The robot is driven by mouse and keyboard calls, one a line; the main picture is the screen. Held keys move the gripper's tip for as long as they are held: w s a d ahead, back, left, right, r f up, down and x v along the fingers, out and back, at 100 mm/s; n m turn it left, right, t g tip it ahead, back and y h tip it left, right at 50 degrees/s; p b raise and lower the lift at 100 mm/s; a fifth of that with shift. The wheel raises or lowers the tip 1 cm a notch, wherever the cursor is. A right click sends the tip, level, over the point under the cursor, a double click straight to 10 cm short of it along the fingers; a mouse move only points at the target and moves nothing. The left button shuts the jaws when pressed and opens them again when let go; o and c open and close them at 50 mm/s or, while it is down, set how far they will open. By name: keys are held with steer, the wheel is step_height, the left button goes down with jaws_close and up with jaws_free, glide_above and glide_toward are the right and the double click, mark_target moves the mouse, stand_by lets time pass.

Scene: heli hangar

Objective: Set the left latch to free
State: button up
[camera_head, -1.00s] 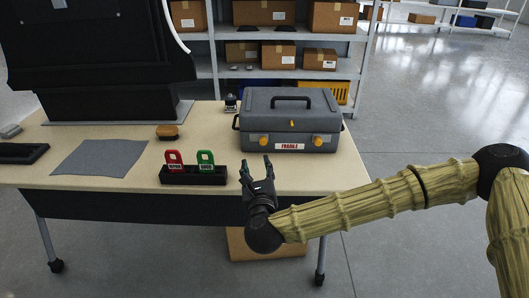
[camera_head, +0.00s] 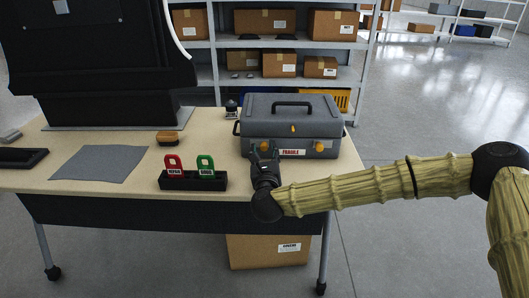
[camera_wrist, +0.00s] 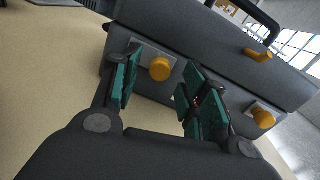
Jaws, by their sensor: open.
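The grey case (camera_head: 291,122) stands shut on the table, with a dark handle on its lid and a "FRAGILE" label on its front. Its left latch has an orange knob, seen between my fingers in the wrist view (camera_wrist: 160,69) and partly hidden by my gripper in the head view. The right latch (camera_head: 319,147) has a like orange knob, also in the wrist view (camera_wrist: 263,118). A small orange piece (camera_wrist: 257,54) sits between them, higher up. My gripper (camera_head: 264,150) is open and empty, just in front of the left latch, its green-padded fingers (camera_wrist: 158,88) either side of the knob.
A black holder with a red tag (camera_head: 173,165) and a green tag (camera_head: 206,166) stands left of my gripper. A brush (camera_head: 168,138), a grey cloth (camera_head: 101,164) and a dark machine lie further left. Shelves with boxes stand behind the table (camera_head: 120,192).

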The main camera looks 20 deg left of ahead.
steer(key=shift+w+a, duration=0.15)
steer(key=shift+w, duration=0.3)
jaws_close()
steer(key=shift+s+a, duration=0.2)
steer(key=shift+a, duration=0.45)
steer(key=shift+s+a, duration=0.15)
steer(key=shift+a, duration=0.45)
steer(key=shift+s+a, duration=0.1)
steer(key=shift+a, duration=0.25)
jaws_free()
steer(key=shift+a, duration=0.2)
